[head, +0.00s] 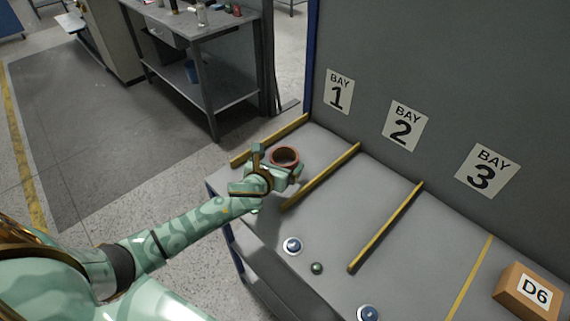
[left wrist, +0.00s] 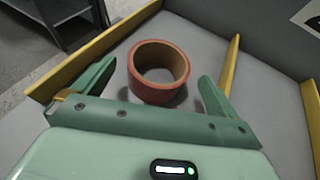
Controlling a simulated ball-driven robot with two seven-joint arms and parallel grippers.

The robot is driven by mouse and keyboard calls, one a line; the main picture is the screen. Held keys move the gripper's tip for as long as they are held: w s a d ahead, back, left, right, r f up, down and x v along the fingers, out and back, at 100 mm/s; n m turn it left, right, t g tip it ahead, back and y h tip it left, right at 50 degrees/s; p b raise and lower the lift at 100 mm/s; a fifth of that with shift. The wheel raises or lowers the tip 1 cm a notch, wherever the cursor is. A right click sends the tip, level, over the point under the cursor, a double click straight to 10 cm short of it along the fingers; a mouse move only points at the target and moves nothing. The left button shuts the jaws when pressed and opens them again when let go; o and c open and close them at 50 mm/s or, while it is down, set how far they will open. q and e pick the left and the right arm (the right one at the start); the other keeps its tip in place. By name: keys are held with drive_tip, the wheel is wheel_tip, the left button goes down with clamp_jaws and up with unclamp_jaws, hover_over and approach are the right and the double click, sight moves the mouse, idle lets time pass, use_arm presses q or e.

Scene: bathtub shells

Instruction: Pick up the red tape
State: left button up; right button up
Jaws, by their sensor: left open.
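The red tape (head: 285,156) is a ring-shaped roll lying on the grey table in the bay marked 1. My left gripper (head: 273,162) is open at the roll, its fingers reaching toward it. In the left wrist view the red tape (left wrist: 158,72) lies flat just beyond and between the two spread fingers of the left gripper (left wrist: 155,88). There is visible room on both sides of the roll, and nothing is held. My right gripper is not in view.
Yellow dividers (head: 325,174) separate the bays, one on each side of the tape. Blue-and-white round pieces (head: 292,246) and a green ball (head: 317,267) sit near the front edge. A cardboard box marked D6 (head: 527,291) stands at right. A grey wall (head: 440,80) rises behind.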

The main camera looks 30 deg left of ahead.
sight(289, 153)
use_arm(q)
drive_tip(key=b+x, duration=0.2)
drive_tip(key=x, duration=0.3)
drive_tip(key=shift+w+f, duration=0.15)
drive_tip(key=shift+f, duration=0.05)
drive_tip(key=shift+w, duration=0.3)
drive_tip(key=shift+a+r, duration=0.1)
drive_tip(key=shift+c, duration=1.2)
drive_tip(key=c, duration=0.9)
